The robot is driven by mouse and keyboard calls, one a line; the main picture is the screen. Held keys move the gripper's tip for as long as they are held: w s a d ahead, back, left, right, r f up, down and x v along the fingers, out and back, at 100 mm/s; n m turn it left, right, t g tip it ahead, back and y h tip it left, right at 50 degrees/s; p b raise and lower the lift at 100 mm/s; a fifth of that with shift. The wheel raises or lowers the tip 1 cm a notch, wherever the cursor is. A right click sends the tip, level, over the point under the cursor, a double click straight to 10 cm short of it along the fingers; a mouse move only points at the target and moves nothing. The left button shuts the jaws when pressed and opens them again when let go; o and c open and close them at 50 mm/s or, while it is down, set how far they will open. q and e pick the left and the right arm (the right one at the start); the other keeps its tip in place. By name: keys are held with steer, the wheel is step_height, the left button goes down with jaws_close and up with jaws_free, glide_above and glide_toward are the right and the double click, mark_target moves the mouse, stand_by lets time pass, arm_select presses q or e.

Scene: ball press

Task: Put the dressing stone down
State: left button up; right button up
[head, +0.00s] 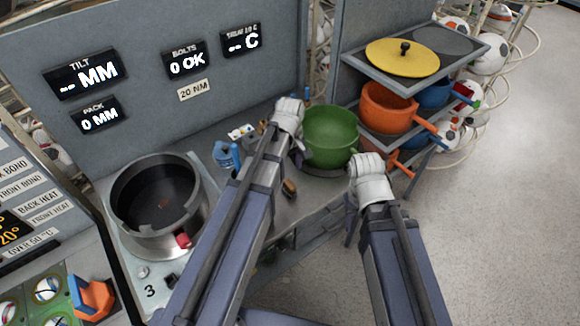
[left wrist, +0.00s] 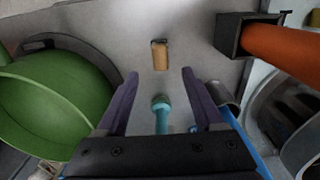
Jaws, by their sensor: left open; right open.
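A small tan block (left wrist: 159,55), which looks like the dressing stone, lies on the grey worktop in the left wrist view, just beyond my left fingertips. A small brown piece (head: 289,188) on the bench in the head view may be the same stone. My left gripper (left wrist: 160,75) is open, its two fingers apart with nothing held between them. In the head view my left gripper (head: 298,150) is beside the green pot, its fingers partly hidden. My right gripper (head: 351,215) is right of the pot, near the bench edge, with its fingers hard to see.
The green pot (head: 330,137) stands close by. A teal-ended tool (left wrist: 161,112) shows between my left fingers' bases. An orange handle in a dark socket (left wrist: 235,35) is at upper right. A round metal vessel (head: 155,205) stands left; a shelf rack (head: 372,70) stands right.

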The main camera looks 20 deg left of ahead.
arm_select(q)
steer(key=s+d+r+m+y+p, duration=0.1)
steer(key=s+d+r+m, duration=0.1)
steer(key=s+d+m, duration=0.8)
steer(key=s+m, duration=0.4)
steer(key=shift+d, duration=0.2)
arm_select(e)
step_height(320, 180, up, 2)
steer(key=shift+r, duration=0.1)
arm_select(q)
steer(key=shift+s+r, duration=0.1)
step_height(320, 180, down, 6)
steer(key=b, duration=0.6)
arm_select(e)
step_height(320, 180, down, 6)
steer(key=shift+f, duration=0.2)
